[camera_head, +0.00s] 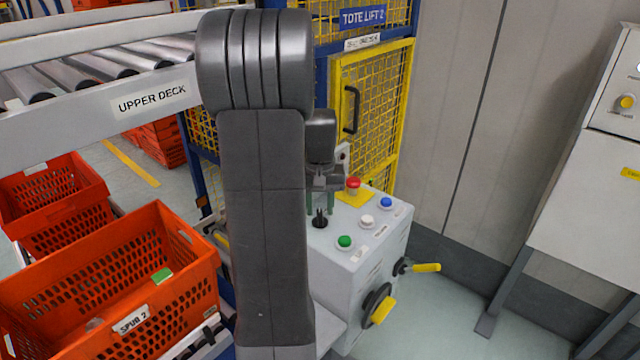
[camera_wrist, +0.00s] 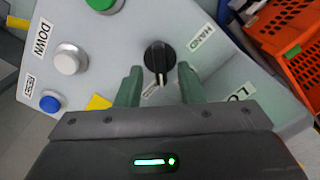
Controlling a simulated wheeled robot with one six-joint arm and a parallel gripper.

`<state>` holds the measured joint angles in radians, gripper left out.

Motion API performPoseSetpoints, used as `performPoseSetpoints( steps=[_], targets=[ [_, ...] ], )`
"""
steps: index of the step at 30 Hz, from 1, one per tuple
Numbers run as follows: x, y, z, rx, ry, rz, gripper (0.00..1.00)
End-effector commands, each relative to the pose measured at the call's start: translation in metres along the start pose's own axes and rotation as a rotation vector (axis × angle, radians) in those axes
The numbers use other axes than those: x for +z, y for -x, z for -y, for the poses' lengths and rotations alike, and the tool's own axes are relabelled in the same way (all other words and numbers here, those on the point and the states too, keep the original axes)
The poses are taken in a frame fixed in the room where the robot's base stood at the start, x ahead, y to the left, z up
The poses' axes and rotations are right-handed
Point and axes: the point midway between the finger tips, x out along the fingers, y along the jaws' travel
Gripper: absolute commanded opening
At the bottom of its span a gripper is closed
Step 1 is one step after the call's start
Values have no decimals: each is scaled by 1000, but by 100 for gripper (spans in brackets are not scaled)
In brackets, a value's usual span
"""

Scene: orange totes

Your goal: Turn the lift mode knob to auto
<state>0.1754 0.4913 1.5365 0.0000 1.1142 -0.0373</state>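The lift mode knob (camera_wrist: 160,56) is black and sits on the sloped top of a light grey control box (camera_head: 345,262). In the wrist view its pointer with a pale mark points down the picture, towards a small label partly hidden by my gripper. A HAND label (camera_wrist: 202,40) lies to its upper right. The knob also shows in the head view (camera_head: 320,220), beneath the fingers. My gripper (camera_wrist: 160,76) is open, its green fingers either side of the knob's lower part. I cannot tell whether they touch it. In the head view my gripper (camera_head: 320,203) points down.
Green (camera_head: 344,242), white (camera_head: 367,221) and blue (camera_head: 386,202) buttons and a red emergency stop (camera_head: 353,184) share the top. A black and yellow rotary switch (camera_head: 380,307) and a yellow-handled lever (camera_head: 425,267) project from the box's sides. Orange totes (camera_head: 125,290) stand left.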

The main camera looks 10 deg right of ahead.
Motion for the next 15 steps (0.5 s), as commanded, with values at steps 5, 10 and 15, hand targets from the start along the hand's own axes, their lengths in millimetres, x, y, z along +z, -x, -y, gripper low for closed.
performPoseSetpoints(
  steps=[5,10,15],
  targets=[
    [-1,38,0,0,0,-8,35],
    [-1,78,0,0,0,-7,35],
    [-1,107,0,0,0,-5,35]
  ],
)
